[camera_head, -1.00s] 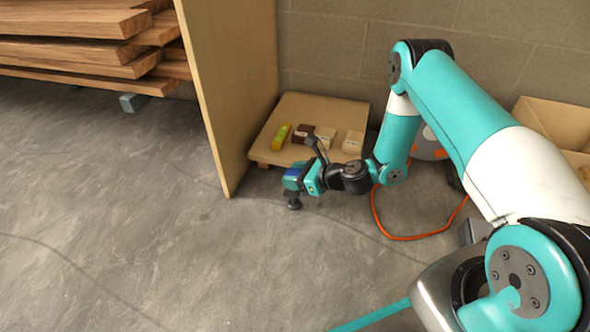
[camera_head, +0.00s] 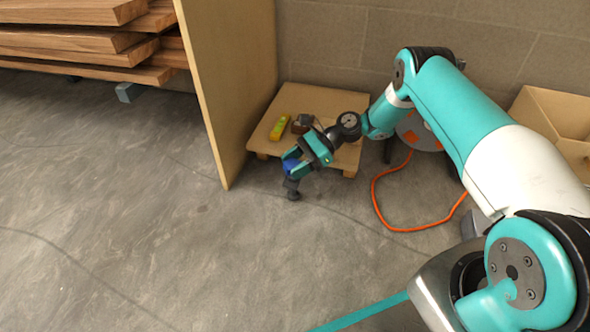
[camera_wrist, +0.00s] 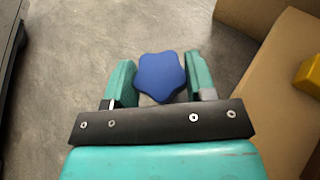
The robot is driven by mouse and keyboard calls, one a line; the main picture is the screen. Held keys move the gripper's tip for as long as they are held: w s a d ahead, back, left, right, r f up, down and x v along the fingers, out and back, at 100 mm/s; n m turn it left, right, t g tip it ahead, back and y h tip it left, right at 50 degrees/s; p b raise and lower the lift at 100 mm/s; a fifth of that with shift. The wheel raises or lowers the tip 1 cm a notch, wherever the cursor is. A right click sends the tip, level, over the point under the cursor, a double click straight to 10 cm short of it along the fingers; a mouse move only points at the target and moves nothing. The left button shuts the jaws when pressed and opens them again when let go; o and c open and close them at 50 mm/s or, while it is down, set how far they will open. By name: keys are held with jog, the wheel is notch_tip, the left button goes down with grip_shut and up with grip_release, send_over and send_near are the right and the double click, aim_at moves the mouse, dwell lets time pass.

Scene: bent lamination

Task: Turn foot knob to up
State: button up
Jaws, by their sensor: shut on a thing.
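The foot knob is a blue, star-shaped knob (camera_wrist: 160,76) between the two teal fingers of my gripper (camera_wrist: 161,82) in the wrist view. In the head view the blue knob (camera_head: 290,166) shows above a dark foot (camera_head: 293,188) near the floor, and my gripper (camera_head: 300,163) is around it. My gripper is shut on the knob. In the wrist view small gaps seem to show beside it, and the exact finger contact is hard to see. The part of the foot under the knob is hidden in the wrist view.
A low wooden platform (camera_head: 345,163) stands behind my gripper, with a yellow-green item (camera_head: 279,128) on it. A tall wooden panel (camera_head: 228,90) stands to the left. An orange cable (camera_head: 374,195) lies on the floor at right. Stacked boards (camera_head: 80,45) are at far left.

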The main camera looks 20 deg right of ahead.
aim_at(294, 164)
jog(key=shift+n+g+b, duration=0.7)
jog(key=shift+g+b, duration=0.05)
jog(key=shift+g, duration=0.15)
jog(key=shift+h, duration=0.3)
jog(key=o, duration=0.9)
notch_tip(294, 164, up, 20)
jog(key=p, duration=1.3)
jog(key=shift+s, duration=0.1)
